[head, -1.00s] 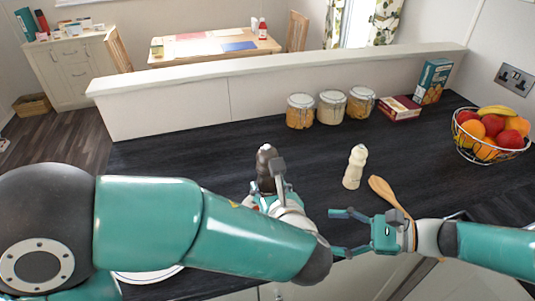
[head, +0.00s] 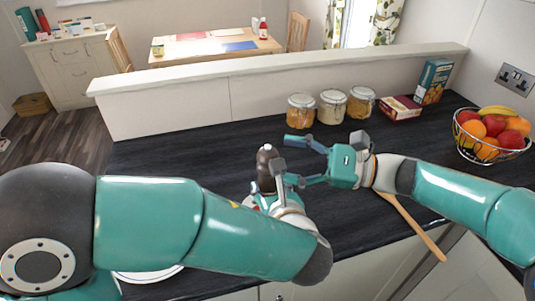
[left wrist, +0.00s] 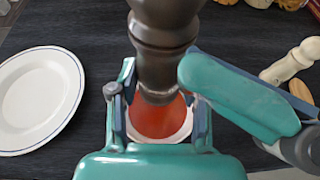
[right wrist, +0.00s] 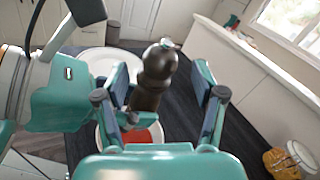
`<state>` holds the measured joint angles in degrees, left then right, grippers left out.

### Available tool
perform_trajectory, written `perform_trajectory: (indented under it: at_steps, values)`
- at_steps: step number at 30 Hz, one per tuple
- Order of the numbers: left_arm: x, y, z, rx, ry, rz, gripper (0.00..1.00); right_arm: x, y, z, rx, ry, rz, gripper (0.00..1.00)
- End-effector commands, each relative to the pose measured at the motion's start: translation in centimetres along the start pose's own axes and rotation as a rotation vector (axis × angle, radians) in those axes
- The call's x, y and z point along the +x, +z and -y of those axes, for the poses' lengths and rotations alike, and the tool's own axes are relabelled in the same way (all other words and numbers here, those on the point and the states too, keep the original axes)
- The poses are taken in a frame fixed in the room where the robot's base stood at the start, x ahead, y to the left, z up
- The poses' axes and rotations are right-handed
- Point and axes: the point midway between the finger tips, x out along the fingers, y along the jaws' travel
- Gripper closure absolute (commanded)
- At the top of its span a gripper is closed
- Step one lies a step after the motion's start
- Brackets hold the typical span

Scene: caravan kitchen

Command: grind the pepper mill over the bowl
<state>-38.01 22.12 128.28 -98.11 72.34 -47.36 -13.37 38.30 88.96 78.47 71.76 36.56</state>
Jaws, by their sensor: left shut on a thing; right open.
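A dark brown pepper mill (head: 266,167) is upright in my left gripper (head: 272,190), which is shut on its lower body. The mill also shows in the left wrist view (left wrist: 163,40) and the right wrist view (right wrist: 153,80). A white bowl with red contents (left wrist: 160,120) is below the mill; my left arm hides most of it in the head view. My right gripper (head: 302,161) is open beside the upper part of the mill. In the right wrist view the mill's top stands between its open fingers, and I cannot tell whether they touch it.
A white plate (left wrist: 38,98) is left of the bowl. A cream mill (left wrist: 291,60) and a wooden spoon (head: 415,227) are to the right. Several jars (head: 332,107), boxes (head: 400,108) and a fruit basket (head: 490,137) stand along the back and right of the dark counter.

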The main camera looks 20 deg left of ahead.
Motion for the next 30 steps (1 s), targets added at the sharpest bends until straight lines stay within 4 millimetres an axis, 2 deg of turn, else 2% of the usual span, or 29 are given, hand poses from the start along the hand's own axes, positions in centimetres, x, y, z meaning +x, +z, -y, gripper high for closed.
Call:
perform_trajectory:
  at_steps: [3, 9, 20, 30]
  values:
    - [0.0, 0.1, 0.0, 0.0, 0.0, 0.001, 0.86, 2.1, 0.0, -0.1, -0.001, 0.003, 0.0, 0.31]
    - [0.0, 0.1, 0.0, 0.0, 0.0, 0.001, 0.86, 4.1, 0.0, 0.0, -0.001, 0.0, -0.001, 0.31]
    - [0.0, 0.1, 0.0, 0.0, 0.0, 0.001, 0.86, 4.5, 0.0, 0.0, -0.001, -0.001, -0.001, 0.31]
    - [0.0, 0.1, 0.0, -0.001, 0.0, 0.001, 0.86, 4.5, 0.0, 0.0, -0.001, -0.001, -0.001, 0.88]
